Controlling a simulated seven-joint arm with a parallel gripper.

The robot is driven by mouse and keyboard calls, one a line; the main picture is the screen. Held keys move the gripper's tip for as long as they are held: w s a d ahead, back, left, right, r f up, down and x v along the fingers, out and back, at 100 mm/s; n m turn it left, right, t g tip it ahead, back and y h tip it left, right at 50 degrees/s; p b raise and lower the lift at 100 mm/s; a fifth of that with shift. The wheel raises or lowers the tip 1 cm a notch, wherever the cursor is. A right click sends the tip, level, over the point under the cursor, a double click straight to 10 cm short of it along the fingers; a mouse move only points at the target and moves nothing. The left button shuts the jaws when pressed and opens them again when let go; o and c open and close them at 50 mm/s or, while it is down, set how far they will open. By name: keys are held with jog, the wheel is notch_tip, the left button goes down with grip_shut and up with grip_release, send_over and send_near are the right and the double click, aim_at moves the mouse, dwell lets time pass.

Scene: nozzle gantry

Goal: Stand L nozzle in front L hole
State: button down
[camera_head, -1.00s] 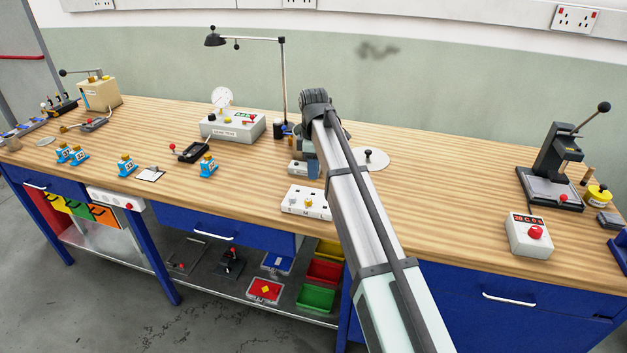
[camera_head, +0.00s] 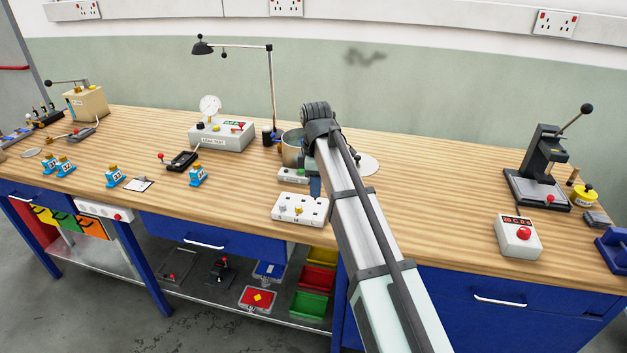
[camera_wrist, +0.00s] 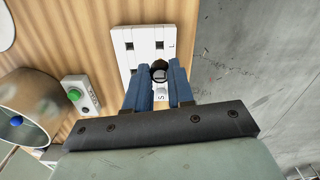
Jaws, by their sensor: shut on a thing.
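A white block (camera_wrist: 147,36) with square holes lies below my gripper in the wrist view; letters L and S show near its right edge. The fingers hide part of the block. The nozzle's size and the gap beneath it cannot be told.
A small box with a green button (camera_wrist: 74,95) and a metal pot (camera_wrist: 40,98) stand behind the block. A lamp (camera_head: 272,85) rises behind them. Several blue holders with brass tops (camera_head: 198,176) stand left.

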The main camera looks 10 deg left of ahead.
jog(key=shift+f, duration=2.15)
jog(key=shift+f, duration=1.45)
dwell(0.6)
jog(key=c, duration=0.9)
grip_release()
jog(key=shift+r, duration=0.15)
jog(key=shift+r, duration=3.35)
jog(key=shift+f, duration=0.1)
